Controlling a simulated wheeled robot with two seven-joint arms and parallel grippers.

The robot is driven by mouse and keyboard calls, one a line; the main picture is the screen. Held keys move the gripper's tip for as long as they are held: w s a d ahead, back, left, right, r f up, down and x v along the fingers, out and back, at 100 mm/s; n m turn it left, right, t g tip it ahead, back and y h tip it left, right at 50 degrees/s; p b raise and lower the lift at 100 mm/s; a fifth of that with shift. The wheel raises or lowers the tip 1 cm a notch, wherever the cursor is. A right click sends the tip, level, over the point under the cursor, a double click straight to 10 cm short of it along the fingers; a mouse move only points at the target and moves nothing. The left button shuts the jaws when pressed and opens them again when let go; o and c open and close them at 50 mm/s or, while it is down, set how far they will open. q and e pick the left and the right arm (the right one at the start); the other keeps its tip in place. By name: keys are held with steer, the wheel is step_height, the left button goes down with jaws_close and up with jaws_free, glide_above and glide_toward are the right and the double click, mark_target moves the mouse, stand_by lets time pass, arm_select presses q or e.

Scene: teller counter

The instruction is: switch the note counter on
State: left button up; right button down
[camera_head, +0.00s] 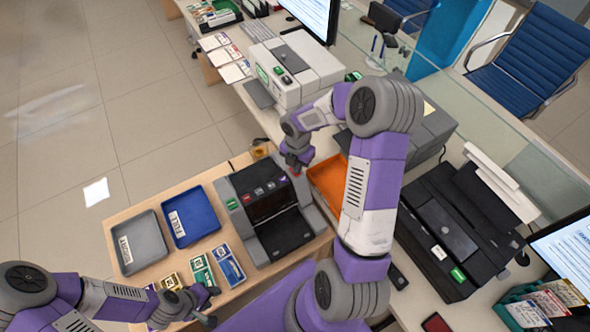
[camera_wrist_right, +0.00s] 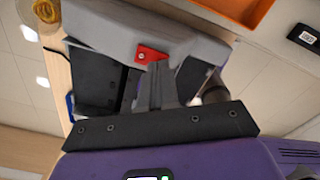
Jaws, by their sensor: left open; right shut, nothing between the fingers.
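The note counter (camera_head: 307,205) is a grey and black machine on the wooden table in the head view. A red switch (camera_wrist_right: 151,54) sits on its grey housing in the right wrist view. My right gripper (camera_head: 298,165) is over the machine's far right corner. In the wrist view the right gripper (camera_wrist_right: 160,78) is shut and empty, its tips right by the switch. I cannot tell whether they touch it. My left gripper (camera_head: 211,304) is open and empty near the table's front edge, beside the banknote bundles.
A grey tray (camera_head: 139,243) and a blue tray (camera_head: 188,216) lie left of the machine. Banknote bundles (camera_head: 231,270) lie in front of them. An orange tray (camera_head: 327,182) is close on the right, partly behind my right arm. A white machine (camera_head: 312,62) stands farther back.

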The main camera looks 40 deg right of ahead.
arm_select(q)
steer(key=shift+f+b, duration=0.5)
steer(key=shift+f, duration=0.05)
arm_select(e)
steer(key=shift+f, duration=0.8)
arm_select(q)
steer(key=shift+r, duration=0.2)
arm_select(e)
steer(key=shift+r, duration=0.2)
step_height(320, 180, up, 7)
steer(key=p, duration=0.6)
steer(key=shift+f+p, duration=0.1)
steer(key=shift+p, duration=0.25)
arm_select(q)
step_height(320, 180, up, 6)
steer(key=shift+r, duration=0.15)
arm_select(e)
steer(key=shift+f, duration=0.1)
